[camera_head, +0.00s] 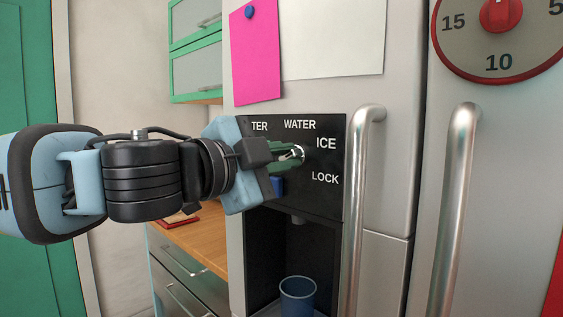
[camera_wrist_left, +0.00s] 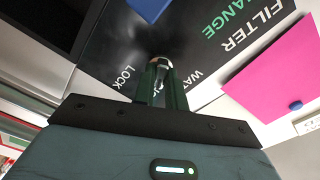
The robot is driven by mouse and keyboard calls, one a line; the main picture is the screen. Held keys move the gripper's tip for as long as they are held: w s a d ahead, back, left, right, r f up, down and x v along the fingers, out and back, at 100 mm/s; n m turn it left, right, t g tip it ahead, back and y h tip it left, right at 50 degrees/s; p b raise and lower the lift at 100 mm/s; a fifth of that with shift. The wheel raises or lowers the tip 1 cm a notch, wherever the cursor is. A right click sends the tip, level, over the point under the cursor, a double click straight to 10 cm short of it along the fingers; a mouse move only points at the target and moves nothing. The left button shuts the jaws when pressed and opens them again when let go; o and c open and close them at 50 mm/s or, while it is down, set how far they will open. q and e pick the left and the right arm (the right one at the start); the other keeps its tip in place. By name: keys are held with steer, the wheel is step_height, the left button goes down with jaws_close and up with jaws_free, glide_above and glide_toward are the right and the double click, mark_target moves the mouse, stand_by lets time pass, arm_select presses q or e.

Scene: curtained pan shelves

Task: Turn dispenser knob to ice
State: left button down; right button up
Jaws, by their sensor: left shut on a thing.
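The dispenser knob (camera_head: 298,152) is a small silver knob on the black dispenser panel (camera_head: 332,198) of the fridge. White labels WATER, ICE and LOCK stand around it. My left gripper (camera_head: 290,155) comes in from the left and is shut on the knob. In the left wrist view the knob (camera_wrist_left: 160,62) shows at the tips of the dark green fingers of my left gripper (camera_wrist_left: 161,80). The fingers hide part of the knob, so I cannot tell exactly which label it points to. My right gripper is not in view.
A blue cup (camera_head: 298,295) stands in the dispenser recess below. Two vertical fridge handles (camera_head: 362,210) stick out to the right of the panel. A pink note (camera_head: 256,55) and a round timer (camera_head: 498,35) are on the doors. A wooden counter (camera_head: 200,240) is behind my left arm.

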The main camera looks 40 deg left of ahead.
arm_select(q)
steer(key=shift+r, duration=0.25)
steer(key=c, duration=1.6)
jaws_free()
steer(key=shift+a, duration=0.1)
steer(key=shift+o, duration=0.8)
steer(key=shift+f, duration=0.1)
steer(key=shift+w, duration=0.1)
steer(key=shift+f, duration=0.15)
